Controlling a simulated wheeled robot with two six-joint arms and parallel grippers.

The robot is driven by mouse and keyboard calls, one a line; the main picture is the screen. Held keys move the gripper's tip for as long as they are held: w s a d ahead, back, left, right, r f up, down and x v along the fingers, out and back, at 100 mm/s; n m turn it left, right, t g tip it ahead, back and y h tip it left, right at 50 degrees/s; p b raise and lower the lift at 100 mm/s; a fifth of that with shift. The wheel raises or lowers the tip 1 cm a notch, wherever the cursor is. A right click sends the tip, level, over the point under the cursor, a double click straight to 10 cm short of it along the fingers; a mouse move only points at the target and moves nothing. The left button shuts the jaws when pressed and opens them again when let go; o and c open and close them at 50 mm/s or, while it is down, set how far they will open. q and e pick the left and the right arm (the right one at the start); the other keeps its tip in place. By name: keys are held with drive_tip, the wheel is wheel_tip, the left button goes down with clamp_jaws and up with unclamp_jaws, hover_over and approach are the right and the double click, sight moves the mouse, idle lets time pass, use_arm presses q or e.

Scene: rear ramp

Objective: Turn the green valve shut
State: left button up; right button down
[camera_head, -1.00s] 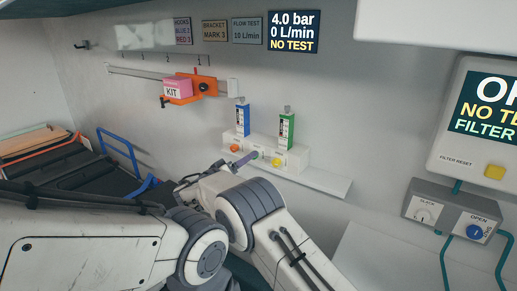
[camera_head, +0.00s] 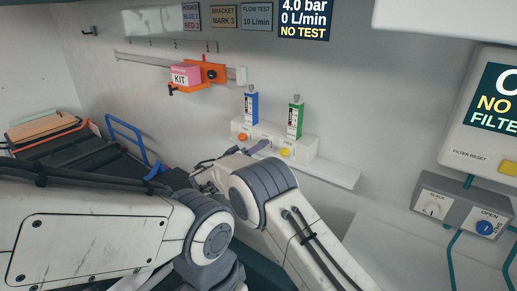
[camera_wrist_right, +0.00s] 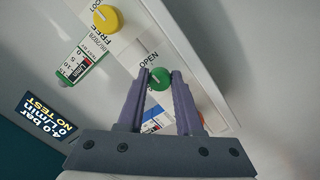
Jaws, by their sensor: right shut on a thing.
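The green valve (camera_wrist_right: 160,79) is a round green knob on a white panel, beside a label reading OPEN. In the right wrist view it sits between the two fingertips of my right gripper (camera_wrist_right: 161,77), which is shut on it. A pale mark shows on the knob, too small to read its direction surely. In the head view my right gripper (camera_head: 262,147) reaches the white valve block (camera_head: 307,150), and the green knob is hidden there. My left gripper is not in view.
An orange knob (camera_head: 242,137) and a yellow knob (camera_head: 286,152) flank the gripper. Blue (camera_head: 251,106) and green (camera_head: 295,120) flow tubes stand above the block. The wall display (camera_head: 304,20) reads 4.0 bar, 0 L/min, NO TEST. A pink kit (camera_head: 181,76) hangs on the rail.

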drive_tip(key=shift+s+a+n+t+b, duration=0.2)
drive_tip(key=shift+n+b, duration=1.55)
drive_tip(key=shift+n, duration=2.7)
drive_tip(key=shift+w+d+n+t+b, duration=0.1)
drive_tip(key=shift+n+t+b, duration=0.2)
drive_tip(key=shift+n+b, duration=2.8)
drive_tip(key=n+p, duration=0.3)
drive_tip(key=shift+a+f, duration=0.1)
drive_tip(key=c, duration=0.6)
unclamp_jaws()
